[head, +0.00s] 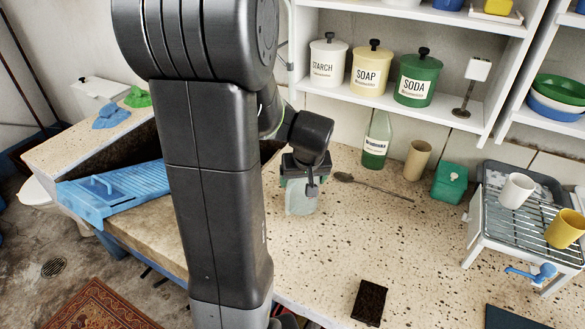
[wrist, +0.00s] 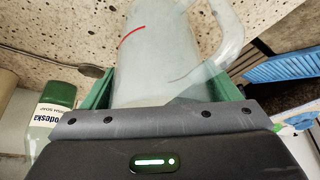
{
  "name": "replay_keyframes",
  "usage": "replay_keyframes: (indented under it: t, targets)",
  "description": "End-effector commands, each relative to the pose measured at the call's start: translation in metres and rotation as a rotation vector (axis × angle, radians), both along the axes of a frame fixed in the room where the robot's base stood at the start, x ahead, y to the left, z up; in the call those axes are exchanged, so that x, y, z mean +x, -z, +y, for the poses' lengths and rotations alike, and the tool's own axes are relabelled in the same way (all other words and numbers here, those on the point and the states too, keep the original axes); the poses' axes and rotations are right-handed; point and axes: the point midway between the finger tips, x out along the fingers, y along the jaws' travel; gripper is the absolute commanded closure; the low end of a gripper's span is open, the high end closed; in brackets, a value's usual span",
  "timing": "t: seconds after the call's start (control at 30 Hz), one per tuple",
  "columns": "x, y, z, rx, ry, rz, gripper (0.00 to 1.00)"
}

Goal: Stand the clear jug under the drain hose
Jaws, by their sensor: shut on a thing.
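The clear jug (head: 301,200) is at my gripper (head: 300,180), over the speckled counter in the middle of the head view. In the wrist view the jug (wrist: 165,50) sits between the green jaws of my gripper (wrist: 163,92), which are shut on it. A red line shows on its wall and its handle is at the right. I cannot tell whether its base touches the counter. I cannot make out the drain hose in either view; my arm hides part of the trough area.
A green-based bottle (head: 376,140), a tan cup (head: 418,160), a green box (head: 450,182) and a spoon (head: 372,186) lie behind and right of the jug. A dish rack (head: 480,228) stands far right, a dark block (head: 369,302) at the front. A blue washboard (head: 115,190) leans by the trough.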

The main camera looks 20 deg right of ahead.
Motion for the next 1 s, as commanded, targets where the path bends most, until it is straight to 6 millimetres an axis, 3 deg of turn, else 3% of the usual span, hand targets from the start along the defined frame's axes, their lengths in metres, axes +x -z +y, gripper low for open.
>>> replay_keyframes:
  t: [0.17,0.7,1.0]
  targets:
    - [0.020,-0.001,-0.003,0.000,-0.009,0.000,0.42]
    - [0.149,-0.001,-0.027,-0.001,-0.007,0.000,0.42]
    - [0.173,0.000,-0.032,0.000,-0.005,-0.001,0.42]
